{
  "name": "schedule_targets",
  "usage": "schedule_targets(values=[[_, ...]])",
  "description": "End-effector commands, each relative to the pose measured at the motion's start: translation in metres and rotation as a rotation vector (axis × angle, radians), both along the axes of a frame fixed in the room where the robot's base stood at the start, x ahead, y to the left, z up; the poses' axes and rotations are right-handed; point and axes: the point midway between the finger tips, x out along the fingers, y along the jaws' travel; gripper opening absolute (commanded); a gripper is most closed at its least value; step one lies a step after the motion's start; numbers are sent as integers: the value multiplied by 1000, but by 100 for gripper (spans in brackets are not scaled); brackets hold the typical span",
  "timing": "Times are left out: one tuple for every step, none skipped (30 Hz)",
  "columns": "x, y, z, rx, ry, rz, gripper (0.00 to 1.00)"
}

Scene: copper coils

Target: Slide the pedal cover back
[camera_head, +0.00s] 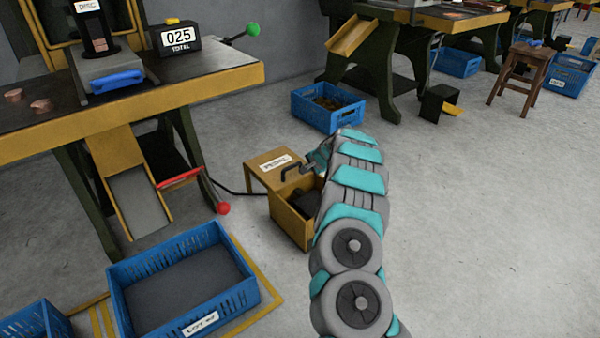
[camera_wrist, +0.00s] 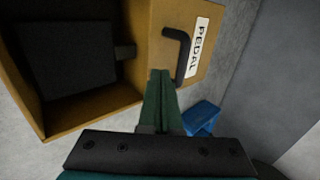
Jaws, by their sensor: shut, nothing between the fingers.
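The pedal cover (camera_head: 266,166) is a yellow-brown lid with a white label and a dark handle, on top of a yellow box (camera_head: 290,222). In the head view it sits toward the left, and part of the box is open, with a dark pedal inside. In the wrist view the cover (camera_wrist: 202,75) is at the upper right, with its dark handle (camera_wrist: 181,55) and PEDAL label, and the dark pedal (camera_wrist: 70,58) shows in the box at left. My gripper (camera_wrist: 160,75) is shut and empty, its fingertips close beside the handle; contact is unclear.
A blue crate (camera_head: 297,108) stands behind the box. Another blue crate (camera_head: 252,288) lies at front left.

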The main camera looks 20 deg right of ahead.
Motion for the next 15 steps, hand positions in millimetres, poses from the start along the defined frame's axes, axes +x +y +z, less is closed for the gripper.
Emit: schedule_targets(values=[[-4,-1,9,2,-4,-1,0],[-6,-3,12,1,-4,0,0],[-10,-5,16,0,-4,-1,0],[-12,-6,19,0,-3,-3,0],[-15,-7,22,1,-3,-3,0],[-19,-8,27,1,-3,-1,0],[-22,-8,30,2,-3,-1,0],[-24,-9,34,1,-3,0,0],[-28,-10,38,2,-3,-1,0],[-30,-12,41,1,-3,-1,0],[-33,-13,44,0,-3,-1,0],[-36,-14,47,0,-2,-1,0],[-38,-14,50,1,-2,0,0],[-40,-15,53,1,-2,0,0],[-43,-16,56,1,-2,1,0]])
